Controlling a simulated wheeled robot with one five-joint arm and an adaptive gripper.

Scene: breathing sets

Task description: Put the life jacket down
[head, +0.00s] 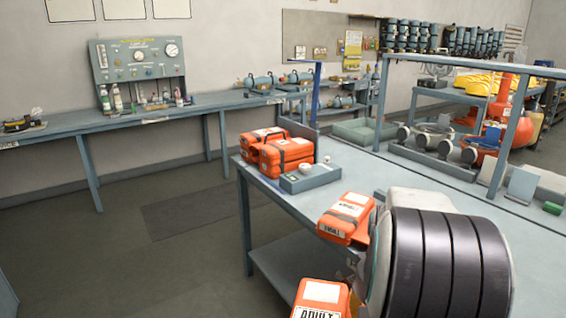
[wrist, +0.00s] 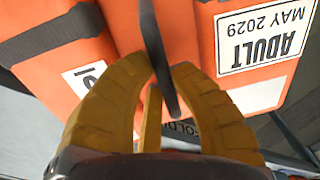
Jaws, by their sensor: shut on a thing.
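My gripper (wrist: 168,76) is shut on the life jacket (wrist: 205,35), with its yellow-brown fingers closing around a dark strap between two orange parts. A white label reading ADULT MAY 2029 shows on the right part, upside down. In the head view one orange block of the life jacket (head: 322,292) shows at the bottom edge, and another orange block (head: 347,210) overlaps the bench's front edge. I cannot tell whether this block touches the bench. My arm hides the space between them and the fingers.
The grey bench (head: 395,180) has orange strapped packs (head: 285,155) at its left end, beside a small grey box (head: 310,178) with knobs. Bare bench top lies right of that box. Cylinders and clear plates stand at the right. Open floor (head: 190,250) lies left.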

